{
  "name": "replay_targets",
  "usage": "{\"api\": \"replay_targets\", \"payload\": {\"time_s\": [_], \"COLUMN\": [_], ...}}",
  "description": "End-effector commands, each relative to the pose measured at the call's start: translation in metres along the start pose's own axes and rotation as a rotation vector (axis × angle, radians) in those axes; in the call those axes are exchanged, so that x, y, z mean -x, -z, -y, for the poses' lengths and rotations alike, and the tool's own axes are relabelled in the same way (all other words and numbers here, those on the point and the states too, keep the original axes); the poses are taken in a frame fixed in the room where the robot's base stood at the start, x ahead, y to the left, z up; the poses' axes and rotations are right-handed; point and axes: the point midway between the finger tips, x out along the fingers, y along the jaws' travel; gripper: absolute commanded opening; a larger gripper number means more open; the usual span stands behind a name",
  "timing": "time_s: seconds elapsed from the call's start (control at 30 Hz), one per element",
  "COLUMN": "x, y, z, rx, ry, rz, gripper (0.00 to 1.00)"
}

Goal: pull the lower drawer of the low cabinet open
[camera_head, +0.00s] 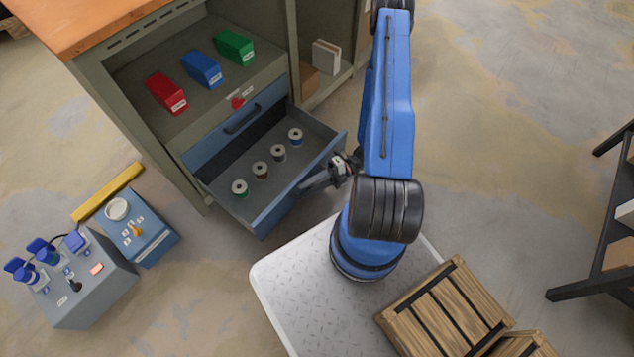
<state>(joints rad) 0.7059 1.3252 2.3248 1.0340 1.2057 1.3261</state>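The low cabinet (190,150) is grey-green with an orange-brown top. Its lower drawer (262,224) has a blue front and stands pulled out, with its inside visible. Several spools, one of them a green-marked spool (239,188), stand in a row in it. Above it, a blue upper drawer front (215,140) with a dark handle is closed. My gripper (311,186) is at the outer face of the lower drawer's front, right of its middle. The lower drawer's handle is hidden, and the fingers are too small and dark to show whether they are closed on it.
Red (166,93), blue (202,69) and green (234,48) boxes sit on the shelf above. Two control boxes (90,290) (145,232) stand on the floor at left. Wooden crates (445,310) are at lower right. A dark rack (600,240) stands far right; floor between is clear.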

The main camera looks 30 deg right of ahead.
Motion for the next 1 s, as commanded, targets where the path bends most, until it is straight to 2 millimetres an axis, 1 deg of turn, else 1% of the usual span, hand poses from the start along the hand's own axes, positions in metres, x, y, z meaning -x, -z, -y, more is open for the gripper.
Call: {"api": "replay_targets", "payload": {"time_s": [0.17, 0.27, 0.47, 0.8, 0.9, 1.0], "x": [0.015, 0.029, 0.064, 0.13, 0.147, 0.159], "y": [-0.001, -0.001, -0.001, -0.001, -0.001, -0.001], "z": [0.0, 0.0, 0.001, 0.001, 0.001, 0.0], "rx": [0.002, 0.003, 0.003, 0.002, 0.002, 0.002], "ry": [-0.001, 0.001, 0.002, 0.001, 0.003, 0.001], "rz": [0.003, 0.005, 0.005, 0.004, 0.004, 0.004], "gripper": [0.29, 0.29, 0.29, 0.29, 0.29, 0.29]}}
